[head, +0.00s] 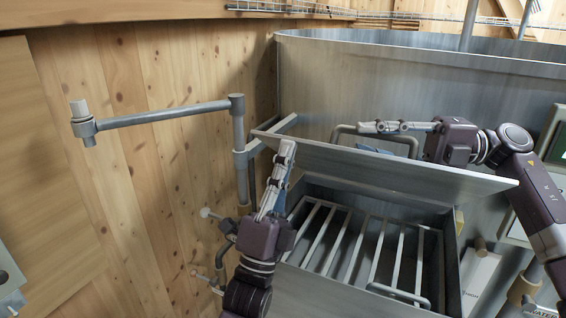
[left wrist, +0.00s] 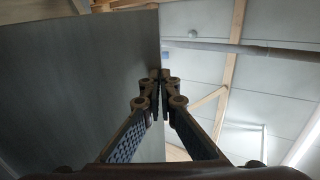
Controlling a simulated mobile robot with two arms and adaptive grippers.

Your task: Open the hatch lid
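The hatch lid (head: 400,170) is a grey metal panel, tilted and raised above the hatch opening. Bars (head: 345,240) show in the opening below. My left gripper (head: 286,150) points up at the lid's left front edge. In the left wrist view, its fingers (left wrist: 161,76) come close together at the tips, beside the edge of a broad dark panel (left wrist: 75,80) that looks like the lid. Whether they hold it I cannot tell. My right gripper (head: 366,138) points left behind the lid, near a bent metal handle (head: 340,131). Its fingers look parted, and the lower one is partly hidden by the lid.
The metal mixer tub (head: 400,80) rises behind the hatch. A pipe arm (head: 165,115) on a post stands left, near the wooden wall (head: 150,170). Pipes and signs (head: 480,280) are at right. The air above the lid is free.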

